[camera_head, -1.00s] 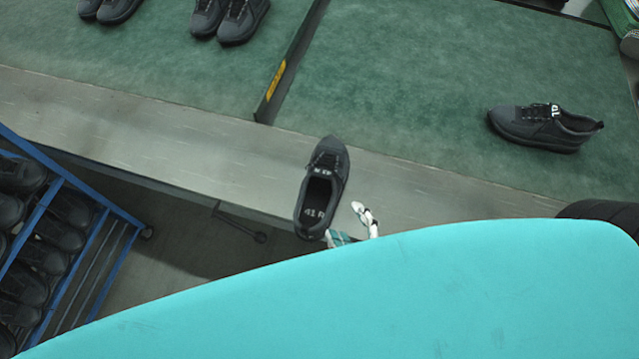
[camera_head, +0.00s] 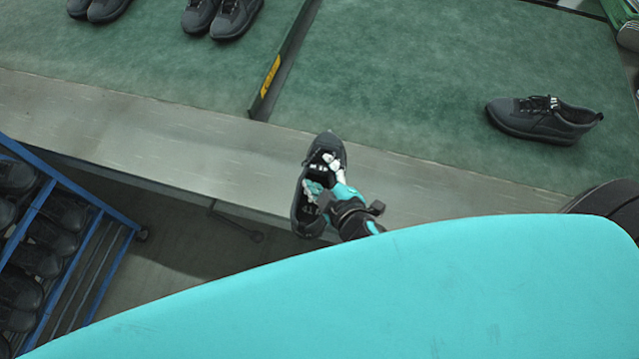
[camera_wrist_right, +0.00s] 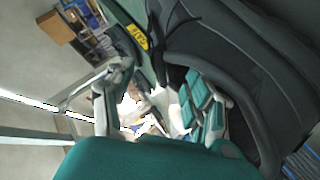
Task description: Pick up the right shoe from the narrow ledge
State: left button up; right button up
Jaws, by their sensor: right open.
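The right shoe (camera_head: 304,218), a dark grey lace-up, lies on the narrow grey ledge (camera_head: 150,125), toe toward the green mat and heel at the near edge. My right gripper (camera_head: 323,175) is over the shoe's opening and hides part of the inside. In the right wrist view the shoe (camera_wrist_right: 250,60) fills the right side. There the gripper (camera_wrist_right: 157,98) is open: one finger pad is at the shoe's opening, and the other finger is apart, to the left of the shoe. My left gripper is not in view.
A single shoe (camera_head: 540,118) lies on the green mat (camera_head: 430,80) at the right, with more shoes at the top left. A low divider (camera_head: 285,60) crosses the mat. A blue rack (camera_head: 110,215) of shoes stands at the left. The ledge left of the shoe is clear.

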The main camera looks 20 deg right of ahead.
jog(key=shift+w+f, duration=0.25)
jog(key=shift+w, duration=0.25)
jog(key=shift+s+r, duration=0.1)
jog(key=shift+c, duration=0.2)
grip_shut()
